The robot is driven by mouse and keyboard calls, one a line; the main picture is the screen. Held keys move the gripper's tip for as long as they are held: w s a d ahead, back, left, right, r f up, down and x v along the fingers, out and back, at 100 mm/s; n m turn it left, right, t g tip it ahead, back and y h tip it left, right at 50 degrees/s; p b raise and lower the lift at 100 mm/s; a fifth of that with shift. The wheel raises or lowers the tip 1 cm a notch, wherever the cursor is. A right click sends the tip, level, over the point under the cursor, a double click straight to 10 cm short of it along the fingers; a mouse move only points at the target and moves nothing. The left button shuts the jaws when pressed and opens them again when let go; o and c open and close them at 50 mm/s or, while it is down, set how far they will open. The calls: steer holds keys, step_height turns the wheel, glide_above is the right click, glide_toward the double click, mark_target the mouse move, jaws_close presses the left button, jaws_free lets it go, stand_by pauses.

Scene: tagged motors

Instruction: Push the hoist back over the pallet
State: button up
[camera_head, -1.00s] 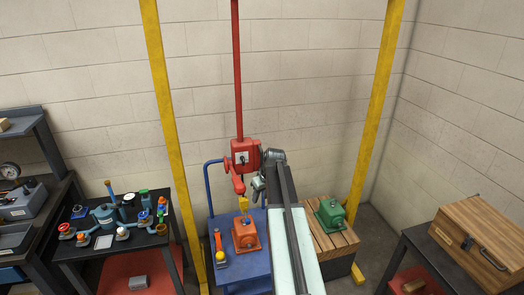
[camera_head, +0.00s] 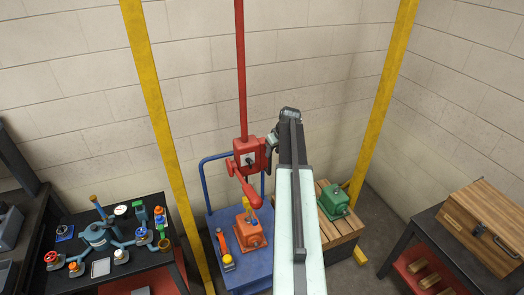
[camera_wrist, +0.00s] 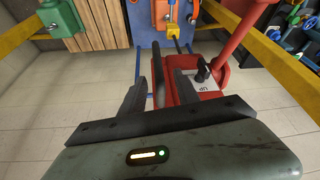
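The red hoist (camera_head: 249,153) hangs from a red vertical bar, above the blue cart (camera_head: 262,268) and left of the wooden pallet (camera_head: 345,237). Its red lever slants down in front. In the wrist view, the hoist (camera_wrist: 212,100) shows a label reading "UP" and lies just beyond my fingers. My gripper (camera_wrist: 169,66) has its fingers apart, with red hoist body visible between them; I cannot tell whether they touch it. In the head view it is at the hoist's right side. The yellow hook (camera_wrist: 173,30) is near the orange motor (camera_head: 251,234) on the cart; whether they are joined is unclear.
A green motor (camera_head: 333,203) sits on the pallet. Yellow posts stand left (camera_head: 160,120) and right (camera_head: 386,95). A black bench (camera_head: 80,277) with several tools and fittings is at left. A wooden chest (camera_head: 487,228) stands on a table at right.

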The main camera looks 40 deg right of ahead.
steer(key=b, duration=0.8)
glide_above(270, 172)
steer(key=f, duration=0.5)
steer(key=w+f, duration=0.1)
steer(key=f, duration=0.1)
steer(key=shift+d+f, duration=0.15)
steer(key=shift+d, duration=0.1)
steer(key=shift+p, duration=0.35)
steer(key=shift+s, duration=0.1)
jaws_close()
steer(key=shift+s, duration=0.1)
